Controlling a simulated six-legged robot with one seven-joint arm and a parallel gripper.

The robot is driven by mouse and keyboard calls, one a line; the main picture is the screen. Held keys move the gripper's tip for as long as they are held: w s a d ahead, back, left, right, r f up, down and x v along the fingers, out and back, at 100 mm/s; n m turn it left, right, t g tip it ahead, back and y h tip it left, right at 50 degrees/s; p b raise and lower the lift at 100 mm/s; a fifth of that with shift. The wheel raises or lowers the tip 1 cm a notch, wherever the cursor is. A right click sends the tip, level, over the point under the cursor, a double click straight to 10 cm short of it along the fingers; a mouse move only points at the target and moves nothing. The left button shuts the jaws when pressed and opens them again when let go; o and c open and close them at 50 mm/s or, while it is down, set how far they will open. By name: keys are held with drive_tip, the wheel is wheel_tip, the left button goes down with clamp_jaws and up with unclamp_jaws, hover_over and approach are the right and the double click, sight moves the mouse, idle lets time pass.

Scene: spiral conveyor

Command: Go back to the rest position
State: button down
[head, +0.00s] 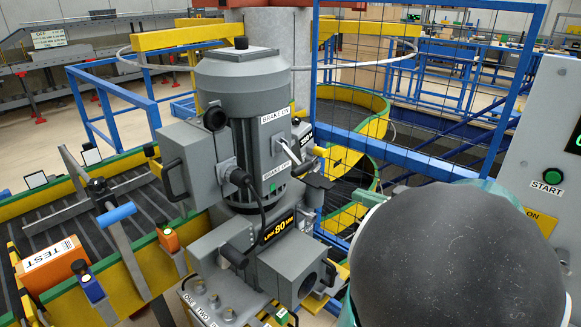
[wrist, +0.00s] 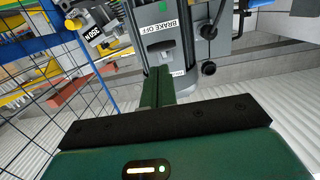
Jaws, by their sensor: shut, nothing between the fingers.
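My gripper (wrist: 157,76) shows in the wrist view with its green fingers together and nothing between them. Its fingertips point at the grey motor housing (wrist: 190,22), just below a BRAKE OFF label; I cannot tell whether they touch it. In the head view the grey motor (head: 243,95) stands upright at the centre, with BRAKE ON and BRAKE OFF labels and a small lever (head: 287,149) on its right side.
A blue mesh fence (head: 350,60) stands behind the motor. A grey panel (head: 550,150) with a green START button is at the right. The conveyor (head: 125,195), with an orange TEST box (head: 52,265) at its edge, lies left. Open floor shows at the far left.

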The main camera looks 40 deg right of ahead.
drive_tip(key=w+a+f+g+y, duration=0.2)
drive_tip(key=w+a+g+y, duration=0.15)
drive_tip(key=a, duration=0.55)
drive_tip(key=w+a+f+g+y, duration=0.1)
drive_tip(key=w+a+g+y, duration=0.25)
drive_tip(key=a, duration=0.55)
drive_tip(key=s+a+f+m+g+h, duration=0.1)
drive_tip(key=a+g+h, duration=0.3)
drive_tip(key=a, duration=1.3)
drive_tip(key=s+f+h, duration=0.1)
drive_tip(key=h, duration=0.3)
drive_tip(key=shift+s+a+f, duration=0.15)
drive_tip(key=shift+f, duration=0.05)
